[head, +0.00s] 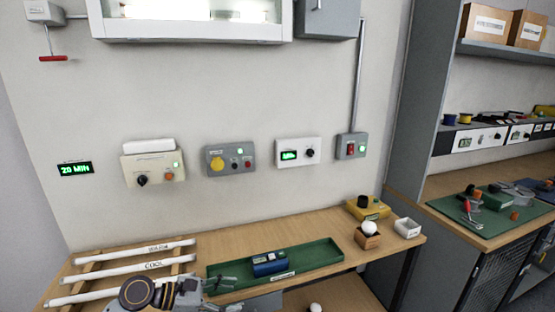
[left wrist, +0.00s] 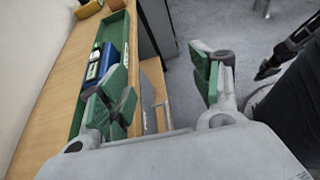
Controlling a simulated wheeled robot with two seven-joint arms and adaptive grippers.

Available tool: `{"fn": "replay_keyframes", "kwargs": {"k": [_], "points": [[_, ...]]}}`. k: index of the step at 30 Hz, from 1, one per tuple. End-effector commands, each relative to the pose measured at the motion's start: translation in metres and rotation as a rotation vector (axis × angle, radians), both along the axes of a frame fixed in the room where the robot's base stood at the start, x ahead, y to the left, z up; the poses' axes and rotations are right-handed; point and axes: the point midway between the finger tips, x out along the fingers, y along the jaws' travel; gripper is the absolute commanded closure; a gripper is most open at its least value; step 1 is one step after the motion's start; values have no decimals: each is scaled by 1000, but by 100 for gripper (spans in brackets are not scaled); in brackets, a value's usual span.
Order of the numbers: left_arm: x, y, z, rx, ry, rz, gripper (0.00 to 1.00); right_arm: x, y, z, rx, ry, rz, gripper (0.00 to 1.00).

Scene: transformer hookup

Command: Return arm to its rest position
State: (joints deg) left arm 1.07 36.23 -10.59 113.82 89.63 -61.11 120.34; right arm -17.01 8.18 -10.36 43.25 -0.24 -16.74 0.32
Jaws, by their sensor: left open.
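My left gripper (head: 222,292) is at the bottom of the head view, beside the front left of the green tray (head: 325,262). In the left wrist view the left gripper (left wrist: 165,90) is open, its green-padded fingers wide apart with nothing between them. A blue device (head: 270,264) with a small display lies in the tray and also shows in the left wrist view (left wrist: 97,65), apart from the fingers. At the right of the left wrist view a grey and black part, perhaps my right gripper (left wrist: 268,70), shows only partly; its jaws cannot be made out.
White tubes (head: 130,264) marked WARM and COOL lie on a wooden rack at the left. A yellow box (head: 368,208), a wooden holder with a white ball (head: 369,229) and a white dish (head: 407,228) stand at the bench's right end. Control boxes (head: 231,160) hang on the wall.

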Motion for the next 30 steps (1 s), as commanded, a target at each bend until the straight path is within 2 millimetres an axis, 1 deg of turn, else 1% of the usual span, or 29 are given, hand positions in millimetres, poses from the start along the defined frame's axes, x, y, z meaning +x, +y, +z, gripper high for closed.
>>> {"fn": "replay_keyframes", "kwargs": {"k": [6,16,24,30], "points": [[-5,-3,-6,35,-46,-25,36,0,0,0,0,0,0,100],[-22,-11,-27,152,-190,-110,36,0,0,0,0,0,0,100],[-46,-17,-56,337,-408,-252,36,0,0,0,0,0,0,100],[-64,-17,-76,490,-573,-379,36,0,0,0,0,0,0,100]]}}
